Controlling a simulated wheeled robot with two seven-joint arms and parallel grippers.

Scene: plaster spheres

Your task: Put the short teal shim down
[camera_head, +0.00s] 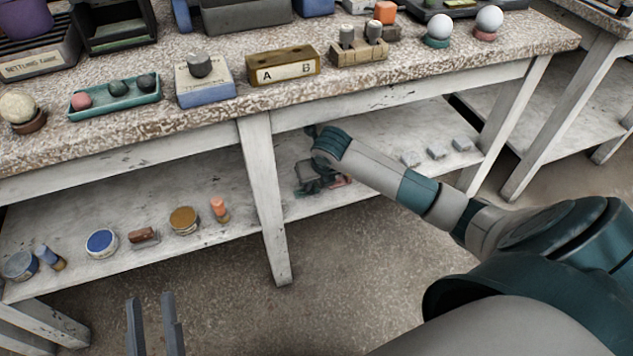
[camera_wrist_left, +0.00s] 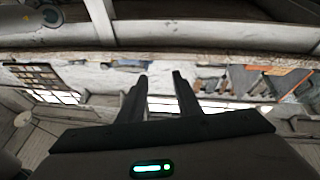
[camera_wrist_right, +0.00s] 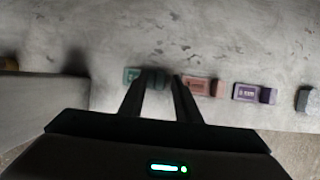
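My right gripper (camera_wrist_right: 158,80) reaches over the lower shelf, its fingers apart. It also shows in the head view (camera_head: 320,180), partly behind my own arm. A small dark teal block (camera_wrist_right: 156,78), which looks like the short teal shim, sits between its fingertips in the right wrist view. I cannot tell whether a finger touches it. A lighter teal labelled block (camera_wrist_right: 131,75) is just left of it. My left gripper (camera_head: 152,322) is open and empty, in front of the bench and away from the shelf.
Pink (camera_wrist_right: 196,86) and purple (camera_wrist_right: 246,92) labelled blocks, each with a small block beside it, and a grey block (camera_wrist_right: 307,99) stand to the right. A bench leg (camera_head: 262,200) divides the lower shelf (camera_head: 370,135). Tins and small items stand on its left part.

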